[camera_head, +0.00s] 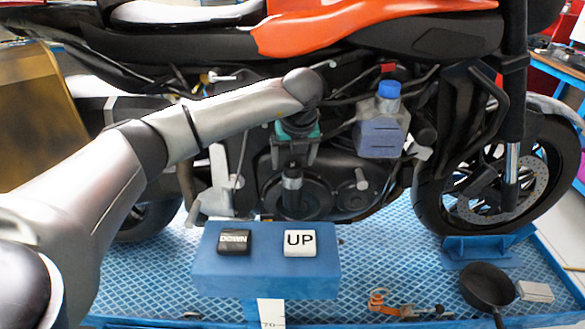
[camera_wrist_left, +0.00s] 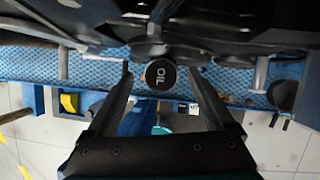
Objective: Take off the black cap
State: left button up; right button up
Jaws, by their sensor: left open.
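The black cap (camera_wrist_left: 160,75) is round and marked "OIL" in white, and shows face-on in the left wrist view. My left gripper (camera_wrist_left: 159,70) is open, with one finger on each side of the cap and visible gaps between. The cap looks seated on the engine. In the head view my left gripper (camera_head: 294,160) points down at the motorcycle engine (camera_head: 345,195); the cap is hard to separate from the dark parts there. My right gripper is out of view.
A blue box with a DOWN button (camera_head: 235,242) and an UP button (camera_head: 300,242) stands in front of the engine. A blue-capped container (camera_head: 380,135) is right of my gripper. A black pan (camera_head: 487,286) and an orange-ended tool (camera_head: 377,300) lie on the blue platform (camera_head: 150,275).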

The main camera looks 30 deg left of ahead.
pick_arm(q)
jog(key=shift+w+a+f, duration=0.1)
jog(key=shift+w+f, duration=0.05)
jog(key=shift+f, duration=0.25)
grip_shut()
dwell(0.4)
